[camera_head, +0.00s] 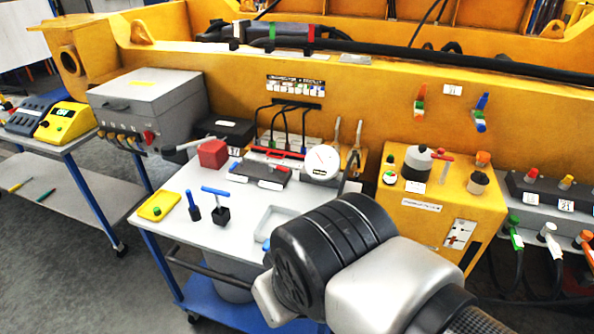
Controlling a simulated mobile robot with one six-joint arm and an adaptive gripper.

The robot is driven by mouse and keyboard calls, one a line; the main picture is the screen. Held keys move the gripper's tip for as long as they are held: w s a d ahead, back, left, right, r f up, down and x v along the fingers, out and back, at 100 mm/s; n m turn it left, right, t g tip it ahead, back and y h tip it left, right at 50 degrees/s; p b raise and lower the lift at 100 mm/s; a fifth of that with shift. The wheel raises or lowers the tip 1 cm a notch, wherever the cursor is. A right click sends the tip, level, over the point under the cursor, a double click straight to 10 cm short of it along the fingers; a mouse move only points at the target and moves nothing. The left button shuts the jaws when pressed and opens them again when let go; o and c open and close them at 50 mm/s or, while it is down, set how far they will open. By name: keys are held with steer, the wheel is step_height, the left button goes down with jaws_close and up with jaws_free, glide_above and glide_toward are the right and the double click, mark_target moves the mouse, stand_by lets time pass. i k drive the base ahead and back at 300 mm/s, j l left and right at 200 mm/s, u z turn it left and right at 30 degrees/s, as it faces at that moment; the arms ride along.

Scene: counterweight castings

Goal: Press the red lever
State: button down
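A red lever handle (440,157) lies flat next to a round white-and-black fitting (418,158) on top of the yellow box at the centre right. A long red bar (275,153) also lies at the back of the white table. I cannot tell for certain which is the task's red lever. My arm's links fill the lower right foreground. My gripper does not show clearly, and no contact with any lever is visible.
The white table (170,230) carries a red block (212,152), a white gauge (321,163), a blue-handled tool (217,207) and a yellow pad (159,206). A grey cabinet (150,100) stands left. A black cable runs along the wall. Grey floor is open at lower left.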

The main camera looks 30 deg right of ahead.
mark_target(271, 166)
steer(key=l+u, duration=0.35)
steer(key=l, duration=0.95)
steer(key=l+u, duration=0.35)
steer(key=l, duration=1)
steer(key=i+l, duration=0.2)
steer(key=l, duration=0.15)
steer(key=i+l, duration=0.2)
steer(key=l, duration=0.15)
steer(key=i+j+u, duration=0.2)
steer(key=k+l, duration=0.05)
